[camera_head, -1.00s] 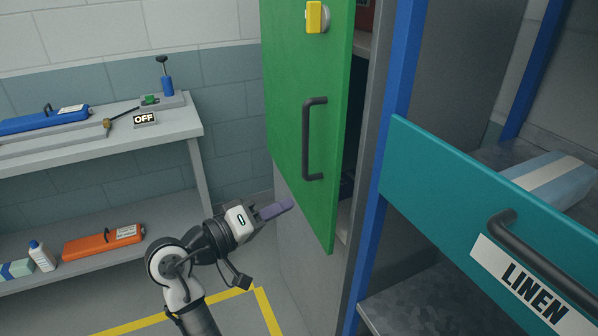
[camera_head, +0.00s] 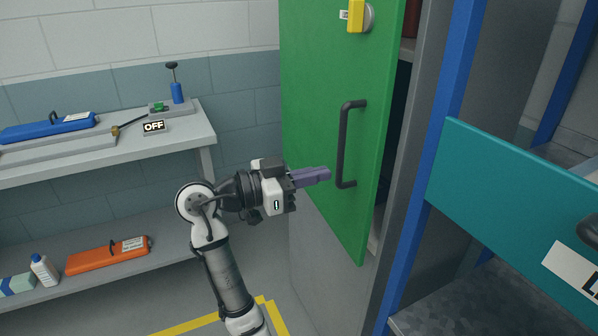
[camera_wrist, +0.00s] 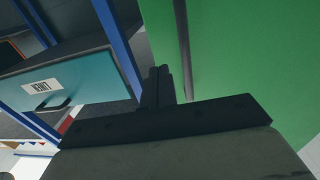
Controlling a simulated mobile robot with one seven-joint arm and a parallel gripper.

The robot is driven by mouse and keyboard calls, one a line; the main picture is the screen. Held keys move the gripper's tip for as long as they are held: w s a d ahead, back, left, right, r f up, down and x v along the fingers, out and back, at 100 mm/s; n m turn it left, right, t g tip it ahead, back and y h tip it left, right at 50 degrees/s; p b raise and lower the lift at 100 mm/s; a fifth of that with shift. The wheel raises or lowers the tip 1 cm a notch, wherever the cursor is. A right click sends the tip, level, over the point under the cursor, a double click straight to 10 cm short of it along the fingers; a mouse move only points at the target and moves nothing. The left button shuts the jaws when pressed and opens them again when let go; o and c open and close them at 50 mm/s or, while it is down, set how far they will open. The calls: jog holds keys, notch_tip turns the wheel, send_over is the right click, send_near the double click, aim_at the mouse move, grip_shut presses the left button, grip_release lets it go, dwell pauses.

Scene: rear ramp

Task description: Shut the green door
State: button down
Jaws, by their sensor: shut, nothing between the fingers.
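The green door (camera_head: 315,110) stands ajar in the head view, with a dark gap along its right edge into the cabinet. It has a black bar handle (camera_head: 343,145) and a yellow latch knob (camera_head: 357,16) near the top. My gripper (camera_head: 328,174) is shut and empty, its purple fingers pointing right in front of the door, just left of the handle's lower end. I cannot tell whether the fingertips touch the door. In the wrist view the door (camera_wrist: 240,60) fills the right side, and the shut fingers (camera_wrist: 160,72) are beside it.
A teal drawer (camera_head: 500,180) labelled LINEN juts out at the right, next to a blue post (camera_head: 440,120). At the left, a grey bench (camera_head: 185,145) holds a blue case (camera_head: 50,127); an orange case (camera_head: 108,255) lies on the lower shelf. Some floor is clear beside the arm.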

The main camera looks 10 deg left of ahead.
aim_at(369, 164)
jog(key=p+x, duration=0.2)
jog(key=x, duration=0.6)
jog(key=shift+p, duration=0.3)
jog(key=shift+w+d, duration=0.1)
jog(key=shift+d, duration=0.05)
